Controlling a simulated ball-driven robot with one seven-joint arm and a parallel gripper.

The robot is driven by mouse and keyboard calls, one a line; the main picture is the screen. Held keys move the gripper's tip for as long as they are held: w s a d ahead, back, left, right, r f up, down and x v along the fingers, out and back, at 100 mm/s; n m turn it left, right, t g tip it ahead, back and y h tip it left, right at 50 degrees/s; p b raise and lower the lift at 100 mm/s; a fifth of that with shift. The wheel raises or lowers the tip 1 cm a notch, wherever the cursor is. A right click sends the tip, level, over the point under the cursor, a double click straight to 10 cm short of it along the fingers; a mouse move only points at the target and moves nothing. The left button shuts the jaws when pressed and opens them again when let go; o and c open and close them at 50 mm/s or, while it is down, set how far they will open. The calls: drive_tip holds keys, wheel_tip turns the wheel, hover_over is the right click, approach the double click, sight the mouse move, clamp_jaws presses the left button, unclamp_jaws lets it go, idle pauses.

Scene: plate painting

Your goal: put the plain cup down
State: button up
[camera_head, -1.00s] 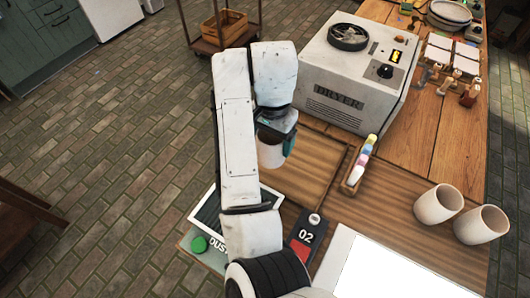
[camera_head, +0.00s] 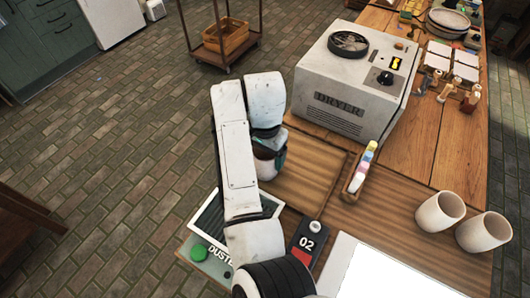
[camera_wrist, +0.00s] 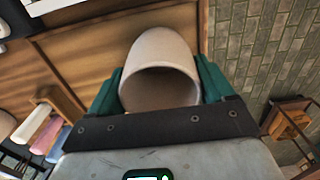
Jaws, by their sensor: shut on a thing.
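A plain pale beige cup (camera_wrist: 160,72) is held between the teal fingers of my gripper (camera_wrist: 160,88) in the wrist view. Its open mouth faces the wrist camera, and no painted pattern shows on it. In the head view the gripper is mostly hidden behind my arm, with only a little of it showing over the wooden tray's (camera_head: 325,150) left part. I cannot tell whether the cup's base touches the tray. Two similar plain cups (camera_head: 440,211) (camera_head: 484,232) stand apart at the table's right.
The grey dryer (camera_head: 345,85) stands behind the tray. A narrow holder with coloured sticks (camera_head: 362,168) lies along the tray's right side. A black 02 device (camera_head: 305,243), a white panel (camera_head: 385,272) and a duster box (camera_head: 195,248) are in front. The tray's middle looks bare.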

drive_tip(key=o, duration=1.1)
wheel_tip(320, 180, up, 12)
drive_tip(key=p, duration=0.2)
drive_tip(key=shift+r, duration=0.15)
